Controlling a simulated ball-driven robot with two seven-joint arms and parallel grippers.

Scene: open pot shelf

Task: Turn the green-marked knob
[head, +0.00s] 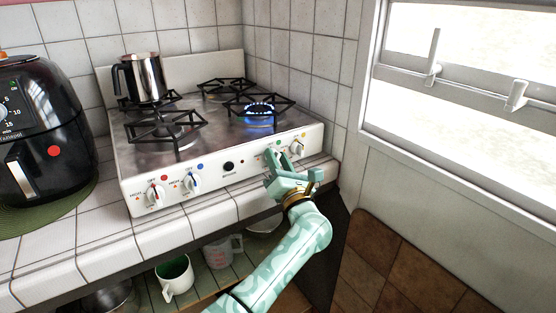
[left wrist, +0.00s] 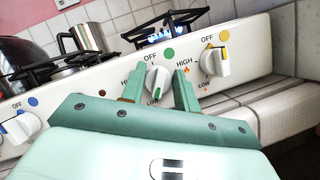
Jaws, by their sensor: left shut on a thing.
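The white stove (head: 225,155) has a row of knobs on its front panel. The green-marked knob (left wrist: 157,82) sits below a green dot (left wrist: 169,53) in the left wrist view, between the blue-marked knob (left wrist: 20,127) and the yellow-marked knob (left wrist: 215,62). My left gripper (head: 277,163) is at the panel, shut on the green-marked knob, with one finger on each side of it. In the head view the gripper mostly hides this knob. A blue flame (head: 259,108) burns on the right burner. My right gripper is not in view.
A steel pot (head: 148,77) stands on the back left burner. A black air fryer (head: 40,125) is on the counter at left. The red-marked knob (head: 154,194) is at the panel's left end. Mugs (head: 175,278) stand on the open shelf below.

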